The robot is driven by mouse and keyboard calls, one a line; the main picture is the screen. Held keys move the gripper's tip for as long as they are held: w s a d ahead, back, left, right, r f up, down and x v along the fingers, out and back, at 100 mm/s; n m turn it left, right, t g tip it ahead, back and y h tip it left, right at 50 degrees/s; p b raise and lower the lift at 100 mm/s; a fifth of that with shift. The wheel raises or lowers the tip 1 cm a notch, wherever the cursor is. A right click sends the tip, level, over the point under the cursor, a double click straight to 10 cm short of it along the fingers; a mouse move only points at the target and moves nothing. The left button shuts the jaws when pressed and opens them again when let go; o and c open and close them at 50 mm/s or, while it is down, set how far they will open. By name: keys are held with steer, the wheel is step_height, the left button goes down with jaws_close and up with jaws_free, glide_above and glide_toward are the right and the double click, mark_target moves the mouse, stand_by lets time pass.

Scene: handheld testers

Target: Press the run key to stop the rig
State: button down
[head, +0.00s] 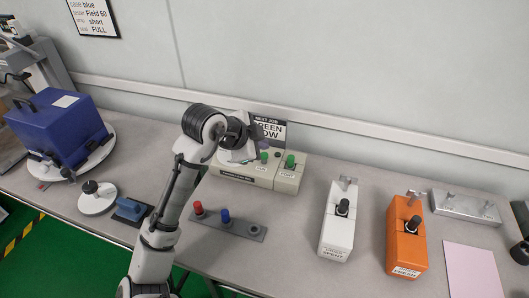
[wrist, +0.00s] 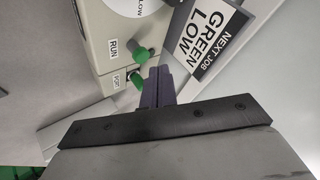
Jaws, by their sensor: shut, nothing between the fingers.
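The rig is a beige box (head: 238,180) standing against the back of the bench, with a smaller beige section (head: 286,183) at its right end. In the wrist view a green key (wrist: 131,51) sits beside the label RUN, and a second green knob (wrist: 140,81) sits beside the label PORT. My gripper (head: 263,146) is over the rig with its purple fingertips together; they also show in the wrist view (wrist: 159,78), close to the PORT knob. Whether they touch anything is unclear. My wrist hides part of the rig in the head view.
A sign (head: 271,131) reading NEXT JOB GREEN LOW stands behind the rig. A grey plate (head: 242,229) with red and blue pegs lies in front. White (head: 336,225) and orange (head: 405,240) testers stand to the right. A blue case (head: 60,125) is at the left.

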step_height(320, 180, up, 6)
steer(key=p, duration=0.4)
stand_by(0.6)
